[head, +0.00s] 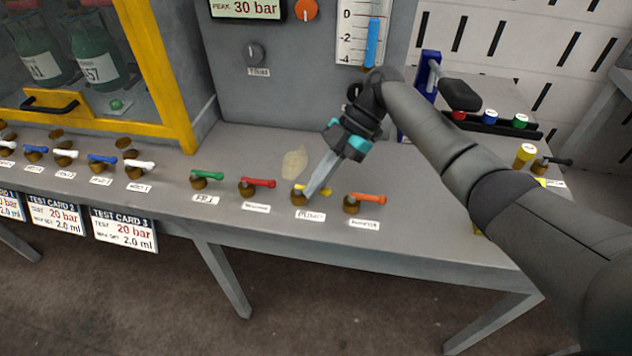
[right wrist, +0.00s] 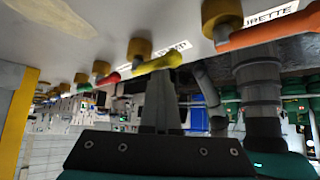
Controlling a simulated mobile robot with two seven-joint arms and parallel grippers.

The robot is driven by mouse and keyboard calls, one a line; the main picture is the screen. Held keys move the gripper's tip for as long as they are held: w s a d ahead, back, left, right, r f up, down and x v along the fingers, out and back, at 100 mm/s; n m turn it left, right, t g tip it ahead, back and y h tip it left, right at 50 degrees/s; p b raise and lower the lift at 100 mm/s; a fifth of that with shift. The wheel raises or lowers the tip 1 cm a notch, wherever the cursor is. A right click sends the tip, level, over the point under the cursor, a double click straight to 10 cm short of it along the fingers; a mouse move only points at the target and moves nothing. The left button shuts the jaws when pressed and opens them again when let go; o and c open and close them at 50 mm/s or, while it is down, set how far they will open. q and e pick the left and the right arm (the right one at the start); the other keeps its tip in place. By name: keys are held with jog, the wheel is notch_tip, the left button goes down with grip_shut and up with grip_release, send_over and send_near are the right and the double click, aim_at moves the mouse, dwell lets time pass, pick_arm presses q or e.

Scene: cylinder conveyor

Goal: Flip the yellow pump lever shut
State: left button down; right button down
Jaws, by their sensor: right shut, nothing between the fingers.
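The yellow pump lever (head: 327,191) sits on a brass base (head: 299,198) behind the PUMP label (head: 310,215) on the grey bench. Its handle points right, and my fingers hide part of it. My right gripper (head: 311,191) comes down from above at a slant, shut and empty, with its tips at the lever. In the right wrist view, the yellow handle (right wrist: 158,64) crosses just past the ends of my shut fingers (right wrist: 162,100); I cannot tell whether they touch. My left gripper is not in view.
The red lever (head: 262,183) stands to the left and the orange burette lever (head: 368,198) close to the right. A green lever (head: 208,175) is farther left. Behind stands a grey panel with a gauge (head: 363,32). A yellow-framed cabinet (head: 168,90) is at left.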

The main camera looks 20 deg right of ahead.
jog(key=shift+w+d, duration=0.15)
jog(key=shift+w, duration=0.15)
dwell(0.4)
jog(key=shift+r, duration=0.1)
